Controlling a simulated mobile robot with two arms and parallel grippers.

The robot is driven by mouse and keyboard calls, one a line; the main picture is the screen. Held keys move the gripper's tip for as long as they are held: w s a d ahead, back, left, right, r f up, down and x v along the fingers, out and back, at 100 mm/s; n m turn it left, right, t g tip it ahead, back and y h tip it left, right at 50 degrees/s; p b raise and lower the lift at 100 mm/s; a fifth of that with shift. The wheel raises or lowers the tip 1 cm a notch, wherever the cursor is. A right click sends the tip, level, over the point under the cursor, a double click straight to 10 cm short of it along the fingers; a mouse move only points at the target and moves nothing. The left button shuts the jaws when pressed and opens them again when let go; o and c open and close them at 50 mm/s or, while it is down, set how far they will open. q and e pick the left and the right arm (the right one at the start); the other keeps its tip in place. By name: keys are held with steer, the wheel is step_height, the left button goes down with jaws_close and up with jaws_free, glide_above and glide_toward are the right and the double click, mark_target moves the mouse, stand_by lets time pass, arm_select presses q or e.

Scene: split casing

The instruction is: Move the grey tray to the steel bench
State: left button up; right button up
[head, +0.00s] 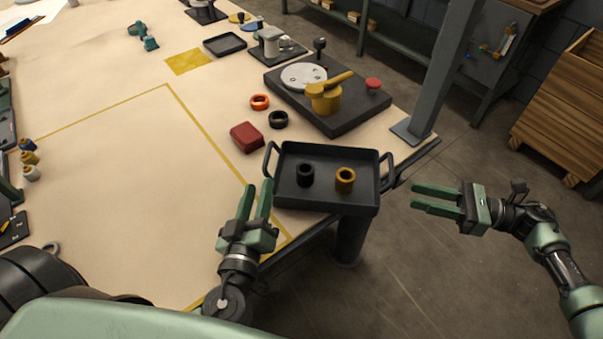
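A dark grey tray (322,200) with a loop handle at each end sits at the right front edge of the table. It overhangs the edge and holds a black ring-like part (305,174) and a brass-coloured one (345,179). My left gripper (258,186) is open and empty, just below the tray's left handle (268,160), apart from it. My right gripper (413,197) is open and empty over the floor, right of the tray and its right handle (387,169). A grey bench (398,52) stands at the back; I cannot tell if it is the steel bench.
A dark fixture plate (345,120) with a yellow clamp lies behind the tray. A red block (246,137), an orange ring (260,102) and a black ring (278,119) lie nearby. A grey post (442,80) rises behind right. A wooden crate (570,110) stands at far right.

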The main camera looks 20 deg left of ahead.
steer(key=d, duration=0.4)
steer(key=shift+w, duration=0.1)
stand_by(0.3)
